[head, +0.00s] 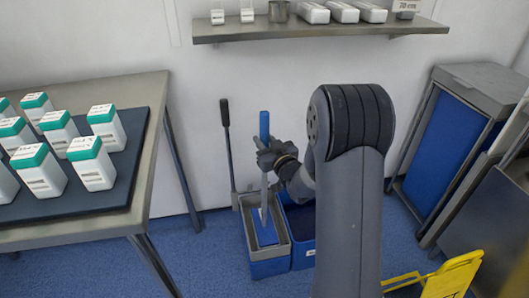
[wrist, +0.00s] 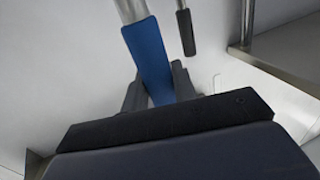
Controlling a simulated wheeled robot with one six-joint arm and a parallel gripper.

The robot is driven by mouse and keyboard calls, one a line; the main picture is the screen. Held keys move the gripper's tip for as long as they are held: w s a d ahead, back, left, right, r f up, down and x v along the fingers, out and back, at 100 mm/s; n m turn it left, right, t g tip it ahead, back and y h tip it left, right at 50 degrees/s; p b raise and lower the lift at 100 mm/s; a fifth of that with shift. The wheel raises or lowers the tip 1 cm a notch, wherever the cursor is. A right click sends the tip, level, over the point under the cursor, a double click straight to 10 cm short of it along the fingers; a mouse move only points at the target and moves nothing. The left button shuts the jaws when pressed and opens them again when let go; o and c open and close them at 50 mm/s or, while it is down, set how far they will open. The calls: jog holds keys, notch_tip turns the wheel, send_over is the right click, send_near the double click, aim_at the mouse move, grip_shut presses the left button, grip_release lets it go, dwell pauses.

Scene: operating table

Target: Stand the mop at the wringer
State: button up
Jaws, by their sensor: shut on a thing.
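The mop has a blue grip (head: 264,126) at the top, a grey pole below it and a blue flat head (head: 267,232). It stands close to upright, its head at the opening of the grey wringer (head: 250,222) on a blue bucket (head: 270,269); whether the head touches inside cannot be told. My gripper (head: 268,156) is shut on the mop's handle, near the lower end of the blue grip. In the wrist view the blue grip (wrist: 148,55) runs between the fingers (wrist: 156,92). The wringer's lever with black grip (head: 225,112) rises to the left.
A steel table (head: 150,130) with a dark mat and several green-capped bottles (head: 90,160) stands at left. A wall shelf (head: 320,28) holds boxes above. A second blue bucket (head: 301,235) adjoins the wringer. A blue-panelled cart (head: 445,150) and yellow object (head: 452,278) are at right.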

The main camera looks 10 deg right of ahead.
jog(key=shift+f+b, duration=0.3)
jog(key=shift+f, duration=1.1)
jog(key=o, duration=1)
jog(key=p+v, duration=0.1)
jog(key=v, duration=1.1)
